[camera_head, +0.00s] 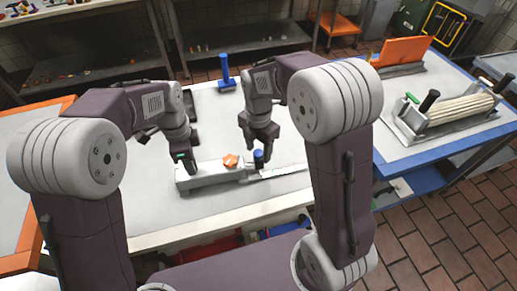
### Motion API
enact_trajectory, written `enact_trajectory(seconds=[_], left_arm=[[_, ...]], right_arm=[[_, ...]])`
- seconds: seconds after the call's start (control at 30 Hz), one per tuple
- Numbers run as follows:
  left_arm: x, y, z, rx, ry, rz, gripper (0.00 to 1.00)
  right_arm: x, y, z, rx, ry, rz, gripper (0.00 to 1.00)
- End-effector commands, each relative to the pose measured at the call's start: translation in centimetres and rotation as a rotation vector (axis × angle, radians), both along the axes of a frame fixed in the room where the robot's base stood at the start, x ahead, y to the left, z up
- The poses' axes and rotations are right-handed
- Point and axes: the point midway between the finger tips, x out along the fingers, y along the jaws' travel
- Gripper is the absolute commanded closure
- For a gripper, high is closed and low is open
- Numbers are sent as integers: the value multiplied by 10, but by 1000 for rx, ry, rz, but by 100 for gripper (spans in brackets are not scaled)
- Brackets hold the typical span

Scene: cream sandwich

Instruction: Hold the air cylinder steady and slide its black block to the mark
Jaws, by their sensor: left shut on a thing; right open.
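A long light-grey device, which I take to be the air cylinder (208,175), lies on the white table with an orange knob (230,160) on top. A thin pale rod or strip extends from its right end. My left gripper (186,160) is shut at the device's left end, by a small green part; its fingers hide the exact grip. A blue knob (258,156) stands at the device's right end. My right gripper (259,144) is open, pointing down just above or around this knob; I cannot tell if they touch. I cannot clearly make out the black block or the mark.
A blue-handled tool (225,75) stands at the table's back. The white table (230,210) is clear in front of the device. A blue-edged table (410,150) at right holds a ribbed roller device (450,112) and an orange panel (400,50). Shelves stand behind.

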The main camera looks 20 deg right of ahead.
Motion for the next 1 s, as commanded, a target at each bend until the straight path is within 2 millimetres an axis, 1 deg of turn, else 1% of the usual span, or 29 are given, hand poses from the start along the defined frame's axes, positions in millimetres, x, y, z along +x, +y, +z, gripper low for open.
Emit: enact_trajectory(seconds=[0.27,0.3,0.37,0.4,0.43,0.47,1.0], left_arm=[[0,0,-1,1,2,-1,100],[0,0,-1,1,1,-1,100],[0,0,-1,1,1,-1,100],[0,0,-1,1,1,-1,100],[0,0,-1,1,1,-1,100],[0,0,-1,1,1,-1,100],[0,0,-1,1,1,0,100]], right_arm=[[0,0,-2,1,-1,0,48],[0,0,-2,1,-1,0,59],[0,0,-2,1,-1,0,76],[0,0,-2,1,-1,0,87],[0,0,-2,1,-1,0,95],[0,0,-2,1,-1,0,100],[0,0,-2,1,-1,0,100]])
